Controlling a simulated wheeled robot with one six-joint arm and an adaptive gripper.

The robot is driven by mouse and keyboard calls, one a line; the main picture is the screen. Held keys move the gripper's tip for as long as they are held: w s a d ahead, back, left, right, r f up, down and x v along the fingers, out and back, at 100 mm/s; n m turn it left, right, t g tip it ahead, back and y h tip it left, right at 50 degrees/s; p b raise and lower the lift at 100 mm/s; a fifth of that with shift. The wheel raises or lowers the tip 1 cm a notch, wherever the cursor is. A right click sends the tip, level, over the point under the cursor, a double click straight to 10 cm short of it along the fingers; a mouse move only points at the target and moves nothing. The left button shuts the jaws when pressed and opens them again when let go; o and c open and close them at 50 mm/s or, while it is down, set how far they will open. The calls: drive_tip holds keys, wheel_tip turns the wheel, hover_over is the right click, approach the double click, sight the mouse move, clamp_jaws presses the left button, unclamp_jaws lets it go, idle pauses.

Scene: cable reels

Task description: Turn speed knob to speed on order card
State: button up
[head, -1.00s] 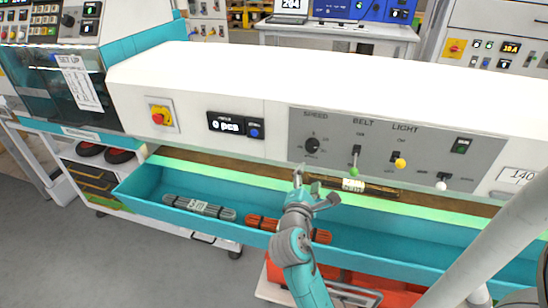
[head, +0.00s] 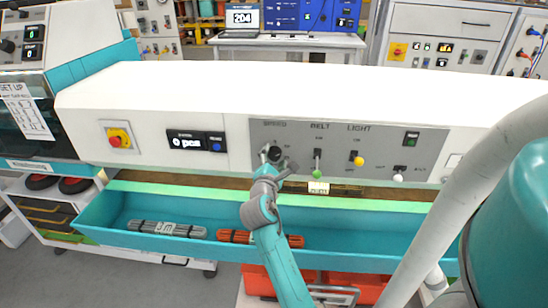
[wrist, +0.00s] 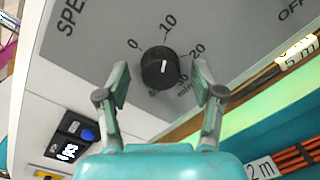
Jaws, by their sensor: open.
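The black speed knob (wrist: 160,68) sits on the grey control panel (wrist: 95,35), with 0, 10, 20 and 30 printed around it. Its short white mark appears to point up, roughly towards 10. My gripper (wrist: 160,80) is open, with one finger on each side of the knob and a visible gap at both sides. In the head view the knob (head: 274,154) is partly hidden behind my gripper (head: 278,166). A white sheet headed SET UP (head: 27,112) hangs on the machine at the left; its text is too small to read. I cannot identify an order card.
The belt switch (head: 317,163), light switch (head: 357,158) and a white-tipped lever (head: 398,176) are right of the knob. A red-and-yellow stop button (head: 119,138) and a counter display (head: 187,141) are left. Below, a teal trough (head: 100,222) holds cable bundles.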

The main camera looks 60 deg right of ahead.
drive_tip(key=shift+d, duration=0.35)
drive_tip(key=c, duration=1.1)
drive_tip(key=shift+c, duration=0.2)
